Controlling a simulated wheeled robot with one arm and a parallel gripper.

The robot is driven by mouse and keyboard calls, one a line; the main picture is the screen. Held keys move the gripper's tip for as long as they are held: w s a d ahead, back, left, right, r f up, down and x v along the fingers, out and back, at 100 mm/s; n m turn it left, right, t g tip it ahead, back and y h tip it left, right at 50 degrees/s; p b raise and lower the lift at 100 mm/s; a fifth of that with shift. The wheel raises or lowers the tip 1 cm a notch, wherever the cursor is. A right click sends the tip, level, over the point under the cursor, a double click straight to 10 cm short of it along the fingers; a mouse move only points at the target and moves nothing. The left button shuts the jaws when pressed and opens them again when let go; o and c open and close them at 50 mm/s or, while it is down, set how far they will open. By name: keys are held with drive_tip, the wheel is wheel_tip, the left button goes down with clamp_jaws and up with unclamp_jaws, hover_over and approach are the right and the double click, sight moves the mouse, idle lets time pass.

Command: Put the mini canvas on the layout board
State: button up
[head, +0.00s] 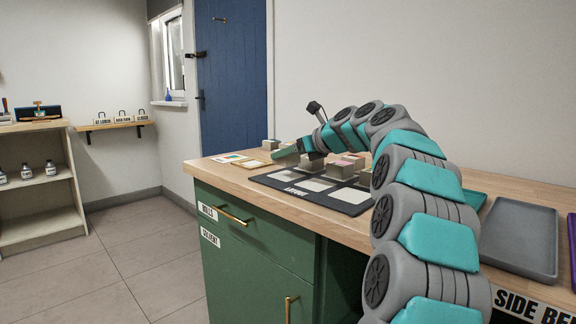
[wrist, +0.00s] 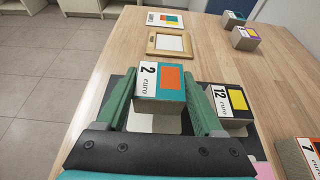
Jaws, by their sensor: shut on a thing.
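The mini canvas (wrist: 160,82), a small block with an orange and teal top and a "2 euro" label, is between the fingers of my gripper (wrist: 158,92) in the wrist view. My gripper (head: 308,152) is shut on it, over the far part of the layout board (head: 300,197). The board is a dark mat with pale rectangles, some bearing blocks. A "12 euro" block (wrist: 230,103) with a yellow patch stands just right of my gripper, on the board. I cannot tell whether the held canvas touches the board; my gripper partly hides that place.
Beyond the board lie a wood-framed panel (wrist: 170,43) and a white card with coloured patches (wrist: 165,19). Two blocks (wrist: 245,38) stand at the far right. A "7" block (wrist: 300,157) is near right. A grey tray (head: 518,240) lies at the worktop's right.

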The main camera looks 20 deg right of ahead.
sight(294, 162)
drive_tip(key=shift+f+b, duration=0.35)
drive_tip(key=shift+f, duration=1.2)
drive_tip(key=shift+f, duration=0.1)
drive_tip(key=o, duration=1.3)
drive_tip(key=shift+o, duration=0.2)
drive_tip(key=shift+s, duration=0.15)
drive_tip(key=p+v, duration=0.1)
drive_tip(key=v, duration=1.1)
